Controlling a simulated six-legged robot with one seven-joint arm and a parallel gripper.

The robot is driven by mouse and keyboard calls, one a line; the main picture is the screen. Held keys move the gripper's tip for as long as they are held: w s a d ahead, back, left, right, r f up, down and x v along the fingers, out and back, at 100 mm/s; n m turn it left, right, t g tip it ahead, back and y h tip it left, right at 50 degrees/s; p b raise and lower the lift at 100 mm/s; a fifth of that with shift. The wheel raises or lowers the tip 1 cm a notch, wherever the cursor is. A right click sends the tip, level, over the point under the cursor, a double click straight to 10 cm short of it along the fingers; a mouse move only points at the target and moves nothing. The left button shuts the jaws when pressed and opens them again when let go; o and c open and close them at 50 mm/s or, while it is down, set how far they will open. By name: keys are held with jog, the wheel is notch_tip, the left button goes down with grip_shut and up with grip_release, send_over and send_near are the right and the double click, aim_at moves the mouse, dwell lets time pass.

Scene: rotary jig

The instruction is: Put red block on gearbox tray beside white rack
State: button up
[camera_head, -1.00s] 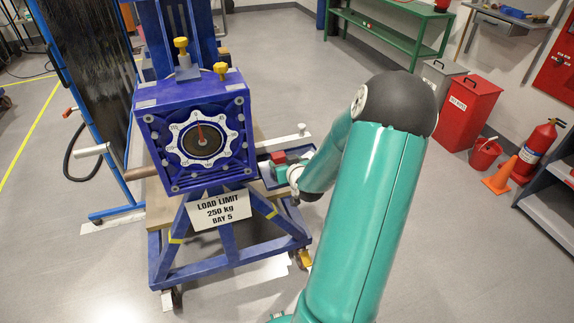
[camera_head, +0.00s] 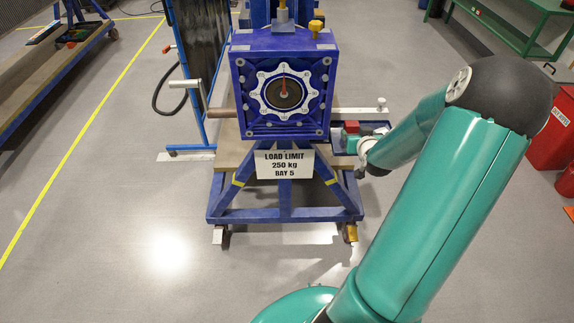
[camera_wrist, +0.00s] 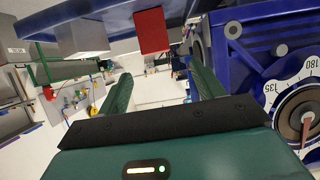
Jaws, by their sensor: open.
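A red block (camera_head: 351,127) shows at the dark blue gearbox tray (camera_head: 377,125), right of the blue gearbox (camera_head: 249,88). The red block also shows in the wrist view (camera_wrist: 152,31), where it meets the blue tray edge at the top. My gripper (camera_wrist: 160,72) is open, its green fingers apart with nothing between them. The red block lies just past the fingertips, apart from them as far as I can see. A pale grey block-like piece (camera_wrist: 82,38) is left of it; I cannot tell whether it is the white rack. In the head view my gripper (camera_head: 354,144) is partly hidden.
The gearbox dial (camera_wrist: 303,115) is close at the right of the wrist view. A rod with a white end (camera_head: 381,104) runs behind the tray. A load limit sign (camera_head: 284,164) hangs below the gearbox. The floor in front and left is clear.

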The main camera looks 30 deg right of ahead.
jog(key=a+r+n+g+y, duration=0.1)
jog(key=a+r+n+g, duration=0.1)
jog(key=a+r, duration=0.7)
jog(key=a+r+n+g+y, duration=0.15)
jog(key=a+r, duration=0.25)
jog(key=a, duration=1)
jog(key=s+a+r+n+g+y, duration=0.1)
jog(key=s+a+r+y, duration=0.1)
jog(key=s+a, duration=0.6)
jog(key=s+a+r+n+g+y, duration=0.1)
jog(key=s+a+r+y, duration=0.1)
jog(key=s+a+r, duration=0.3)
jog(key=s+a, duration=0.3)
jog(key=a, duration=0.2)
jog(key=shift+a, duration=0.15)
jog(key=c, duration=0.6)
jog(key=shift+c, duration=0.4)
